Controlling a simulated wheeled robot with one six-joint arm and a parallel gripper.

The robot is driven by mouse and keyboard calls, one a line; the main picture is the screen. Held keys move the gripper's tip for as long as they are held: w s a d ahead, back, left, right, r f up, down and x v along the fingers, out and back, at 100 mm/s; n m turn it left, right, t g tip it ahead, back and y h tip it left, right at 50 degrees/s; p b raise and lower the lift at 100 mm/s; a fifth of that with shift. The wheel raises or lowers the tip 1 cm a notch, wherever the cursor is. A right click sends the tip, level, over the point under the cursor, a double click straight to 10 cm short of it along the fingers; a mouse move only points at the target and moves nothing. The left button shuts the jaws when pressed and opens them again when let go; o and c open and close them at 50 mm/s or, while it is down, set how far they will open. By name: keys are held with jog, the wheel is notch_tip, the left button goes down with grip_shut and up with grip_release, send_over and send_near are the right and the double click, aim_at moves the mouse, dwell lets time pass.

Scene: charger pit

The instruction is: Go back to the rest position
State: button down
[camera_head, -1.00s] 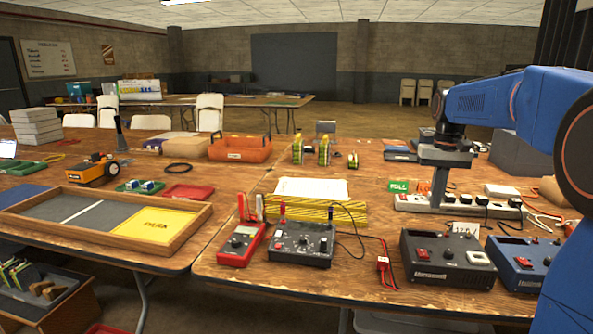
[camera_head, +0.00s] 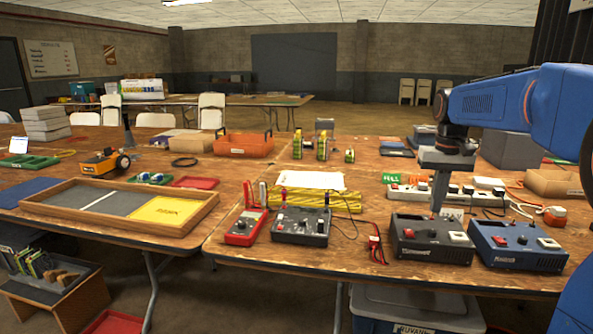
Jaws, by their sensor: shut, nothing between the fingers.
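My gripper (camera_head: 438,207) hangs pointing down from my blue arm at the right. It is shut and empty. Its tip overlaps the space just behind the black charger box (camera_head: 431,238) and in front of the white power strip (camera_head: 405,193). Whether it touches anything there cannot be told. A blue charger box (camera_head: 517,246) stands to the right of the black one. A red meter (camera_head: 246,226) and a dark grey meter box (camera_head: 301,226) stand on the table to the left.
Yellow striped blocks (camera_head: 330,201) with a white sheet lie behind the meters. A cardboard box (camera_head: 556,183) and grey box (camera_head: 511,150) stand at the right. A wooden tray (camera_head: 120,226) and an orange toolbox (camera_head: 244,145) are on the left table. A lidded bin (camera_head: 420,306) stands under the table.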

jog(key=s+a+f+n+t, duration=0.1)
jog(key=s+a+f, duration=0.15)
jog(key=s, duration=0.65)
jog(key=s+a+f+t, duration=0.1)
jog(key=s+a, duration=0.3)
jog(key=s, duration=0.5)
jog(key=s+a+f+n+t, duration=0.1)
jog(key=s+a+f+t, duration=0.1)
jog(key=s+f, duration=0.8)
jog(key=s, duration=0.3)
jog(key=shift+s+a, duration=0.15)
jog(key=shift+s, duration=0.25)
